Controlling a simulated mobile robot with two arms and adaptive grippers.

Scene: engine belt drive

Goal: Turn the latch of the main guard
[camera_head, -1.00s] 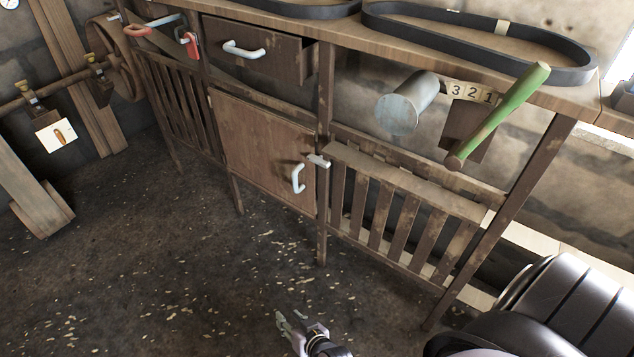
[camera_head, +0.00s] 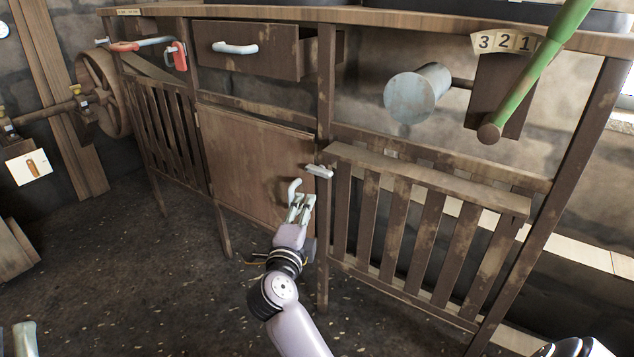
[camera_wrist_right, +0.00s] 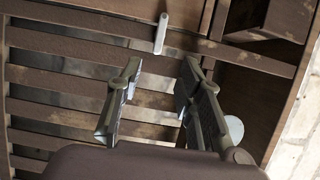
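A small pale latch (camera_head: 318,171) sits on the wooden post between the brown door and the slatted panel (camera_head: 400,225). It also shows at the top of the right wrist view (camera_wrist_right: 161,33). My right gripper (camera_head: 302,199) is open and empty, just below and left of the latch in the head view, in front of the door's pale handle (camera_head: 294,188). In the right wrist view its two fingers (camera_wrist_right: 160,72) are apart, with the latch beyond them and not touching. Pale tips, apparently of my left gripper (camera_head: 22,338), show at the lower left corner, mostly cut off.
The brown door (camera_head: 255,170) is closed, with a drawer (camera_head: 255,48) above it. A grey cylinder (camera_head: 418,94) and a green-handled lever (camera_head: 535,75) stick out at the upper right. A red-ended handle (camera_head: 178,56) is at the upper left. Floor in front is clear.

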